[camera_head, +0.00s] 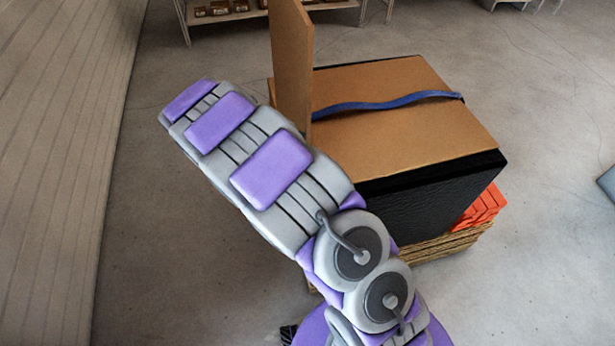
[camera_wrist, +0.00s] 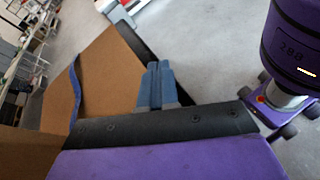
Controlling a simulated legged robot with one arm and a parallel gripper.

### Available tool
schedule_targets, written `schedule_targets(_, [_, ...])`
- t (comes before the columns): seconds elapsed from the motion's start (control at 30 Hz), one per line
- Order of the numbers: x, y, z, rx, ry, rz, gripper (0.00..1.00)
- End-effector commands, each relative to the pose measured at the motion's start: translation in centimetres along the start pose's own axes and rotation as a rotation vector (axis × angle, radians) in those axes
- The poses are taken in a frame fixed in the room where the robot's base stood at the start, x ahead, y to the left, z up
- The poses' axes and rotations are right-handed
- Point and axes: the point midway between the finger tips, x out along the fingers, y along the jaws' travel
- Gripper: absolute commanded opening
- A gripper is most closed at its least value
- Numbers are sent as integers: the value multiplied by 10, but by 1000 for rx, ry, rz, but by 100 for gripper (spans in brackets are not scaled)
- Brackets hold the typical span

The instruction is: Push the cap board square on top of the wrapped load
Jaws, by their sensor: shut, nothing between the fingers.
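The cap board (camera_head: 400,125), a flat brown sheet, lies on the black wrapped load (camera_head: 430,195). A strip of black top shows along its far edge and at the near right corner, so it does not sit square. It also shows in the wrist view (camera_wrist: 112,75), with a black strip (camera_wrist: 130,42) beside it. A blue strap (camera_head: 390,102) lies across the board. My gripper (camera_wrist: 160,68) is shut and empty in the wrist view, its fingertips in front of the board and black edge; I cannot tell if they touch. In the head view my arm hides it.
A brown panel (camera_head: 292,60) stands upright at the load's left side. Below the load are a wooden pallet (camera_head: 440,246) and orange pieces (camera_head: 482,208). A shelf with small items (camera_head: 225,8) stands at the back. A plank wall (camera_head: 60,150) is at left; open floor lies right.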

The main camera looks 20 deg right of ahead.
Motion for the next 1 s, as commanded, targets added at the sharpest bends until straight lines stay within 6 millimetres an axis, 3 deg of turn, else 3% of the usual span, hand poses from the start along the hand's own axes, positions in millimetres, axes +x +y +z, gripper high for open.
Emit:
schedule_targets(0.23, [-37,-1,-73,-153,-124,198,0])
schedule_targets(0.4, [-67,-20,-127,-247,-198,328,0])
schedule_targets(0.6, [-88,-46,-174,-330,-257,440,0])
schedule_targets(0.77, [-90,-57,-191,-365,-275,483,0])
schedule_targets(1.0, [-80,-53,-192,-372,-280,492,0])
